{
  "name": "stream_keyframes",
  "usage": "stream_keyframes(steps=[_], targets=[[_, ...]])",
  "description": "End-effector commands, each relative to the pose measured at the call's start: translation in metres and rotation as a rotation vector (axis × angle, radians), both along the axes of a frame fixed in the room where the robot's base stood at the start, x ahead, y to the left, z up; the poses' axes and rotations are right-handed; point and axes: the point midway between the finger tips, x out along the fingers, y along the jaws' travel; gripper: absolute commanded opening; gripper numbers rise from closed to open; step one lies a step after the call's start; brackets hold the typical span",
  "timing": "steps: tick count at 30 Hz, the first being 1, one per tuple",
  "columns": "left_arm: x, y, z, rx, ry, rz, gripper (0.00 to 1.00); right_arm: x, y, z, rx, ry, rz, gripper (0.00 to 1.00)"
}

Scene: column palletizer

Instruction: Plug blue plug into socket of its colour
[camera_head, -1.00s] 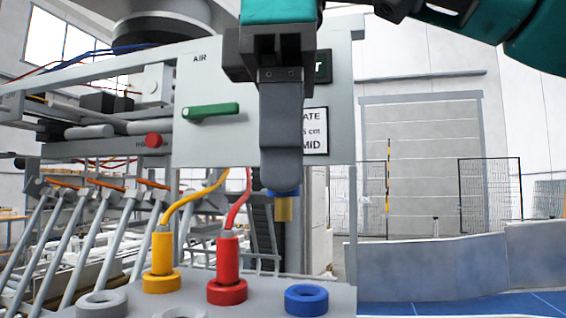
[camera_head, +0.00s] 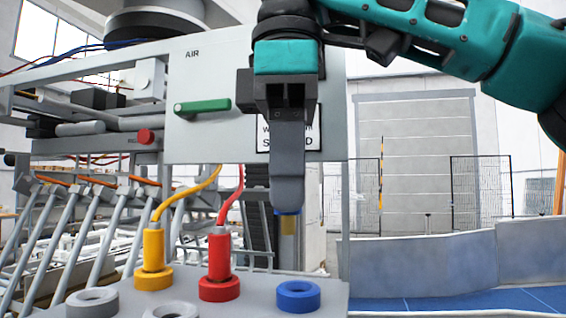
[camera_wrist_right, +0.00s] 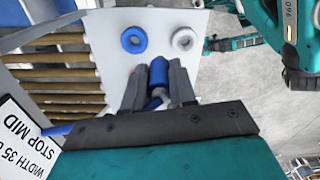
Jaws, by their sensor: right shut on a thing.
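My right gripper (camera_head: 289,203) points down and is shut on the blue plug (camera_head: 290,224). In the head view only a blue edge and the gold-coloured tip of the plug show below the fingers. The plug's blue body (camera_wrist_right: 158,71) shows between the fingers in the right wrist view. The blue socket (camera_head: 298,305) is a ring on the grey board, below the plug and apart from it. The blue socket also shows in the right wrist view (camera_wrist_right: 124,42), above and left of the plug. My left gripper is not in view.
A yellow plug (camera_head: 153,250) and a red plug (camera_head: 219,257) with cables stand upright in their sockets left of the blue socket. Grey sockets (camera_head: 92,308) are empty. A panel (camera_head: 185,140) with a green handle (camera_head: 203,106) stands behind my gripper.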

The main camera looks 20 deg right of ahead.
Motion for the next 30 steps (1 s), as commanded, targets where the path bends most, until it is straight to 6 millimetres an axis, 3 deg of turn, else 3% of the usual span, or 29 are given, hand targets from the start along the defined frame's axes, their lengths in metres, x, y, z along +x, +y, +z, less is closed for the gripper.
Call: stream_keyframes(steps=[18,30], targets=[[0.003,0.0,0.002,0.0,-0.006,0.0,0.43,0.033,-0.022,-0.018,0.001,0.001,-0.001,0.0],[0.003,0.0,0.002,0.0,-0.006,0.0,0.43,0.037,-0.025,-0.021,0.0,0.0,0.0,0.0]])
